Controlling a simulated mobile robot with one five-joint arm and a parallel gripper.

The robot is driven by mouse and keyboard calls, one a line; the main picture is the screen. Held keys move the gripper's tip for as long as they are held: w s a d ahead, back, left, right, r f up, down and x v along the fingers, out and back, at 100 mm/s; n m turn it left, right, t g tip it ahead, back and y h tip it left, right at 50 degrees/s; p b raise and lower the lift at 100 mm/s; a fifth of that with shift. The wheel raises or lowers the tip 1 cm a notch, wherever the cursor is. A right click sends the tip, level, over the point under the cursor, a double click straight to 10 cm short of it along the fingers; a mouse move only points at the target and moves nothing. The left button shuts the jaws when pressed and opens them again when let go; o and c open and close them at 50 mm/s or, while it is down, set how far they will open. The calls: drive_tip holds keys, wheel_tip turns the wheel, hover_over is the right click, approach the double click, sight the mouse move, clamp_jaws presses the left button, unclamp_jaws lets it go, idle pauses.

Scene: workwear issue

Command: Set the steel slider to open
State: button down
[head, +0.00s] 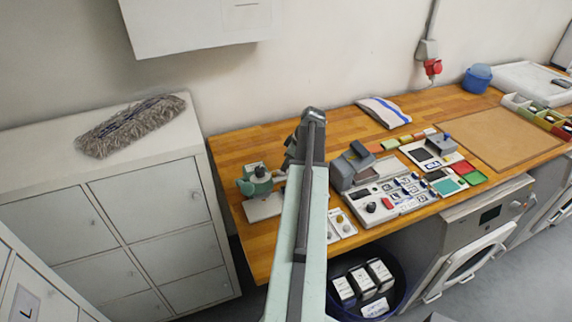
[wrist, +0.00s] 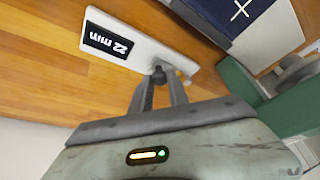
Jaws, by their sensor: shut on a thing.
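My gripper shows in the wrist view (wrist: 160,82), its two fingers closed on a small dark grey knob (wrist: 186,80) at the end of a pale plate. A green device (head: 257,181) stands left of my arm; green parts also show at right in the wrist view (wrist: 240,90).
The wooden table (head: 232,150) holds a grey control panel (head: 400,196) with knobs, a folded cloth (head: 383,112), a brown mat (head: 498,138) and a blue bucket (head: 477,78). A dark bin (head: 401,270) with white boxes stands below. A shaggy mop head (head: 131,126) lies on the cabinet.

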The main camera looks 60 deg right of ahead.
drive_tip(key=shift+w, duration=0.1)
idle(0.5)
drive_tip(key=shift+s+d, duration=0.8)
drive_tip(key=shift+d, duration=0.35)
drive_tip(key=c, duration=1.3)
unclamp_jaws()
drive_tip(key=shift+o, duration=0.2)
